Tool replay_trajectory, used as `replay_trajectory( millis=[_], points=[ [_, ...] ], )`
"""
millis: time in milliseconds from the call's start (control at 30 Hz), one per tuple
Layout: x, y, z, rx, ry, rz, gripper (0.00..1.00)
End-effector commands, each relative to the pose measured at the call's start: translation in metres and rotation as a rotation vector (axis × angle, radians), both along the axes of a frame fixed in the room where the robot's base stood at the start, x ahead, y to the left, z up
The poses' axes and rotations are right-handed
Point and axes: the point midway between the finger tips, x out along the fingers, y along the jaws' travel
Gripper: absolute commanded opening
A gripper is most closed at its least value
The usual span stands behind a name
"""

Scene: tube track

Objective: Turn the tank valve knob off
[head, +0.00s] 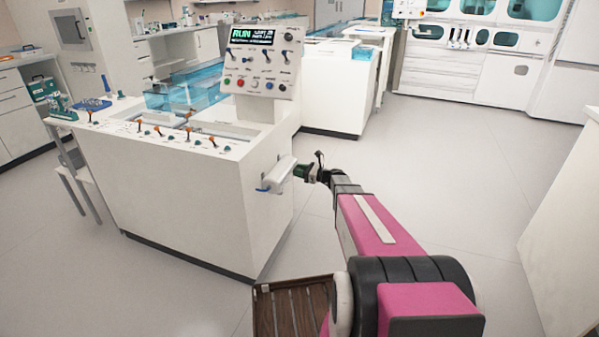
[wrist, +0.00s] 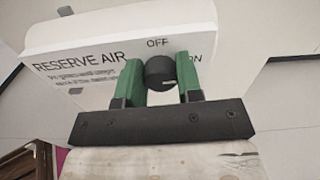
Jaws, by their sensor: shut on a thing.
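The valve knob (wrist: 160,71) is a dark round knob on a white panel (wrist: 92,42) in the wrist view. The panel reads "RESERVE AIR", with "OFF" above the knob and "ON" to its right. My gripper (wrist: 161,80) has green fingers on both sides of the knob and is shut on it. In the head view my gripper (head: 302,171) is at the white valve housing (head: 279,174) on the console's right side. The knob is hidden there. The knob's pointer direction cannot be made out.
The white console (head: 190,195) carries orange-tipped levers and an upright control panel (head: 262,62) whose screen reads "RUN". A brown slatted surface (head: 290,308) is low in front. Open floor (head: 440,170) lies to the right, with a white counter (head: 565,220) at the far right.

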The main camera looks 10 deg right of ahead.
Motion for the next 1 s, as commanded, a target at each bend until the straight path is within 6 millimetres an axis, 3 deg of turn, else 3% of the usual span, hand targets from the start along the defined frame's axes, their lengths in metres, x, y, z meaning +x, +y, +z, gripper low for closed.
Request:
replay_trajectory(
  millis=[1000],
  points=[
    [-0.0027,0.001,-0.0016,-0.445,-0.769,0.001,0.1]
  ],
)
